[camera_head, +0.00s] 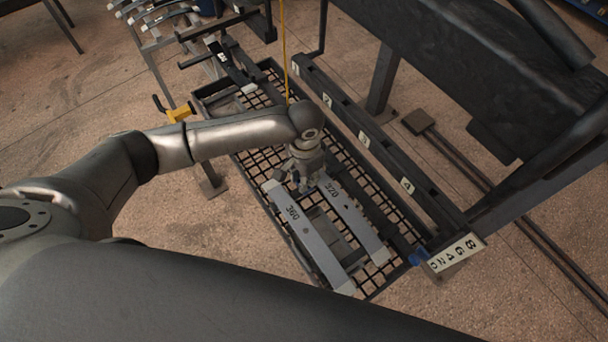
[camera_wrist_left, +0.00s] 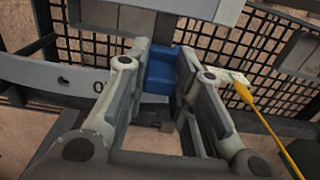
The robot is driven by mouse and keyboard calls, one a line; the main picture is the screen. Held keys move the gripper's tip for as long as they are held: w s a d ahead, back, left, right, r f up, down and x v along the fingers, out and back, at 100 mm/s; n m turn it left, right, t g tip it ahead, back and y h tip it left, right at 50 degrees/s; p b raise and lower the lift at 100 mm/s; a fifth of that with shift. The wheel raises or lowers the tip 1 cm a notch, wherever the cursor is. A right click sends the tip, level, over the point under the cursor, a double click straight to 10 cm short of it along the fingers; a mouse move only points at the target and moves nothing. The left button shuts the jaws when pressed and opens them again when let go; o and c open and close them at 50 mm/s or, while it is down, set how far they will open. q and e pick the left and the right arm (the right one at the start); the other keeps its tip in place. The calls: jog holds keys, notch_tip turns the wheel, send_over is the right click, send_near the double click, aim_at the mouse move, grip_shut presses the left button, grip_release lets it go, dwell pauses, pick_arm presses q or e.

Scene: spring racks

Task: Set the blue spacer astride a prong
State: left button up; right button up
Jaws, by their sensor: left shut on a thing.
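The blue spacer (camera_wrist_left: 160,74) is a small blue block between the fingers of my left gripper (camera_wrist_left: 163,68) in the left wrist view. The fingers are shut on it. In the head view my left gripper (camera_head: 303,182) points down over the mesh tray, near the ends of two grey bars, and only a speck of blue shows at its tips. I cannot tell how high the spacer is above what lies below. A dark rail (camera_head: 345,128) with numbered white tags runs along the right of the tray; I cannot make out prongs clearly. My right gripper is out of view.
A yellow cord (camera_head: 284,55) hangs close by my left wrist. Dark beams stand at the right.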

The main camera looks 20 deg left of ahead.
pick_arm(q)
jog(key=shift+f, duration=0.75)
jog(key=o, duration=0.9)
